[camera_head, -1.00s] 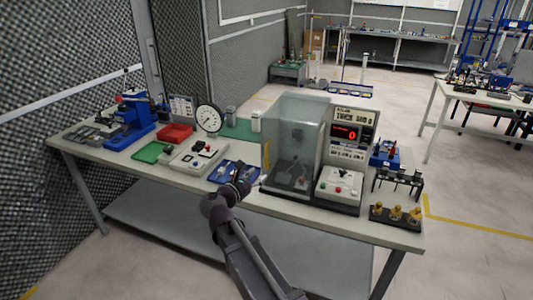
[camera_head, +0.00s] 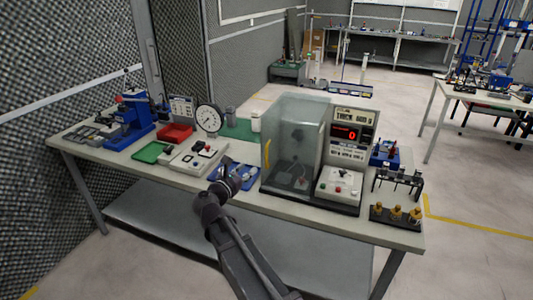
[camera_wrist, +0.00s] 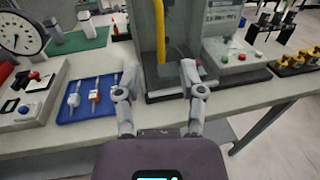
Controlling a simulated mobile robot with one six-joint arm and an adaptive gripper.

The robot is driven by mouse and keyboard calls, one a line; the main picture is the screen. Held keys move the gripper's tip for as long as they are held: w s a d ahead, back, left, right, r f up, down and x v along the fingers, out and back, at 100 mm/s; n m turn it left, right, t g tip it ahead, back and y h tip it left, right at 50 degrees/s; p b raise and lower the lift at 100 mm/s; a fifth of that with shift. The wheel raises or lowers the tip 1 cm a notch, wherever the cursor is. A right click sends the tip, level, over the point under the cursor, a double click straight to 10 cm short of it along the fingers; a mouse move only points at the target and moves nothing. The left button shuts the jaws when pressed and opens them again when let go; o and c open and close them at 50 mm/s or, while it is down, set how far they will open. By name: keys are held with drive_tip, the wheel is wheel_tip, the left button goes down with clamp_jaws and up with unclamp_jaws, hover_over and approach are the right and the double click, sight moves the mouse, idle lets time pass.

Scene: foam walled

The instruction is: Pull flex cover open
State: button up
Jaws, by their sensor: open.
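The flex cover (camera_head: 297,140) is a clear grey box-shaped cover on the tester, standing upright and appearing closed. Its yellow handle (camera_head: 267,155) runs vertically on its left front edge. In the wrist view the yellow handle (camera_wrist: 159,32) is upright near the top middle, beyond my fingertips. My gripper (camera_wrist: 160,75) is open and empty, with one finger on each side of the handle's line, and apart from it. In the head view my gripper (camera_head: 229,177) is left of the cover, over the blue tray; its fingers are hard to make out there.
The tester's display panel (camera_head: 352,132) and button box (camera_head: 339,186) stand right of the cover. The blue tray (camera_wrist: 75,110) with several small parts lies left of it. A dial gauge (camera_head: 208,119) stands behind. Brass parts on a black stand (camera_head: 397,215) are at the right end.

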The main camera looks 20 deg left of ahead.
sight(266, 153)
drive_tip(key=w, duration=0.4)
drive_tip(key=w+d, duration=0.1)
drive_tip(key=w, duration=0.2)
drive_tip(key=w+d, duration=0.1)
drive_tip(key=w, duration=0.3)
drive_tip(key=shift+w+d, duration=0.15)
drive_tip(key=shift+w, duration=0.2)
clamp_jaws()
